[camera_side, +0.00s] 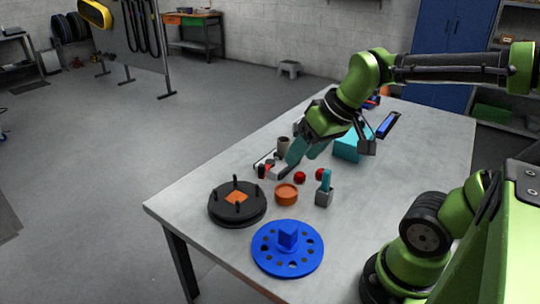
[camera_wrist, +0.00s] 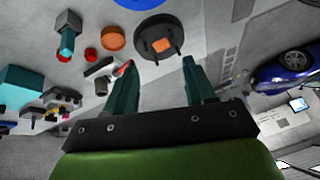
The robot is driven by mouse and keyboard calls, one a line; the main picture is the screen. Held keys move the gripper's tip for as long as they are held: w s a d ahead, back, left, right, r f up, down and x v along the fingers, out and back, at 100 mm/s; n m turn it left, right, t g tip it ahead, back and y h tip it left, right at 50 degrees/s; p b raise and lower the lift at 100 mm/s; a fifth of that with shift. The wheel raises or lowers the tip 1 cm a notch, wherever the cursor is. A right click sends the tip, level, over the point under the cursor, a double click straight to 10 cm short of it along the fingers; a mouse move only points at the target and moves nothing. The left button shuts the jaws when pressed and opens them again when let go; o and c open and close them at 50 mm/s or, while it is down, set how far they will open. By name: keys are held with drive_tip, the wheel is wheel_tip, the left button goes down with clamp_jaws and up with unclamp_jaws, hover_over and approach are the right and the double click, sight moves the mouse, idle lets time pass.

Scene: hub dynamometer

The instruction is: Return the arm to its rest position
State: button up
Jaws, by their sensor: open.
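My gripper (camera_side: 302,154) is over the table in the side view, its teal fingers pointing down and left. In the wrist view my gripper (camera_wrist: 158,66) has its two fingers well apart, with nothing held between them. A black round hub with upright pegs and an orange square centre (camera_side: 237,203) lies on the table ahead of the fingers. A blue disc with holes and a blue block on it (camera_side: 288,262) lies nearer the front edge. How high the fingertips are above the table is hard to tell.
An orange round part (camera_side: 286,195), red balls (camera_side: 299,177) and a grey block with a teal handle (camera_side: 323,197) stand near my gripper. A grey cup (camera_side: 283,146) and a teal box (camera_side: 348,147) are close by. The table's right side (camera_side: 420,150) is mostly clear.

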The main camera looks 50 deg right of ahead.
drive_tip(key=shift+m+t+y, duration=0.5)
drive_tip(key=shift+m+t, duration=0.1)
drive_tip(key=shift+t, duration=0.1)
drive_tip(key=a, duration=0.1)
drive_tip(key=s+a, duration=0.2)
drive_tip(key=shift+a+r, duration=0.4)
